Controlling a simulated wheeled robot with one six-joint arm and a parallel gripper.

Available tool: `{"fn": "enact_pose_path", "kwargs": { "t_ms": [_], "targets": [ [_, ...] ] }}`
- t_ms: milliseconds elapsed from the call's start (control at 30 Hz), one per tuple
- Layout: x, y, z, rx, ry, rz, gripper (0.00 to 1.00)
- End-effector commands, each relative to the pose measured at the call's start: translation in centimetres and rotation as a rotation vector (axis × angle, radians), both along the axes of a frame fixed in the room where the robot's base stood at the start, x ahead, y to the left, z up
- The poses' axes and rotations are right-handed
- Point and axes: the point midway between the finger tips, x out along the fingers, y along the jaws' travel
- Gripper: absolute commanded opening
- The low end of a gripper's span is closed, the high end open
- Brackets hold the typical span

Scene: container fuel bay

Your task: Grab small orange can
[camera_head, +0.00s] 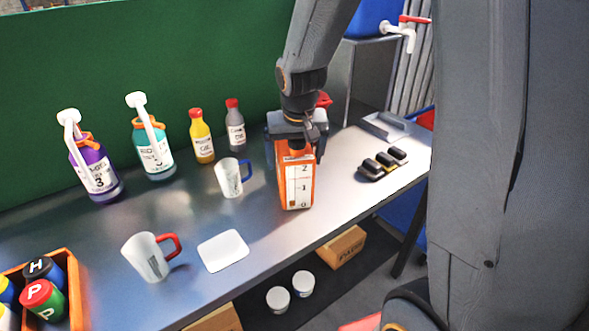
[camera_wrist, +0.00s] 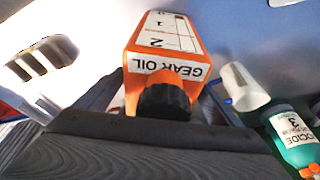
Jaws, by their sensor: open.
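The small orange can (camera_head: 296,183) stands upright on the metal table, with a white scale label on its front. In the wrist view the can (camera_wrist: 190,62) shows its "GEAR OIL" label and black cap (camera_wrist: 164,100), close to the camera. My gripper (camera_head: 297,140) is above the can, pointing down, with its open fingers at either side of the can's top. Whether the fingers touch it cannot be told. The can's top is partly hidden behind my gripper in the head view.
A white mug with a blue handle (camera_head: 230,178) stands left of the can. Behind are a grey bottle (camera_head: 236,133), a yellow bottle (camera_head: 202,143) and a teal pump bottle (camera_head: 152,160). Black blocks (camera_head: 371,170) lie to the right. Bare table lies in front of the can.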

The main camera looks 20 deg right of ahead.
Motion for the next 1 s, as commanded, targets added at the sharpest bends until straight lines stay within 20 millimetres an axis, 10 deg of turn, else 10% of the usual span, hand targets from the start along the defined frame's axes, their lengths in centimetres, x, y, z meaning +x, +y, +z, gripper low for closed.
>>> {"fn": "enact_pose_path", "kwargs": {
  "t_ms": [400, 733, 1000],
  "targets": [
    [0.0, 0.0, 0.1, 0.000, -0.002, 0.000, 0.27],
    [0.1, 0.0, 0.9, -0.001, -0.004, 0.000, 0.27],
    [0.2, 0.0, 5.4, 0.000, -0.007, 0.000, 0.27]
  ]
}}
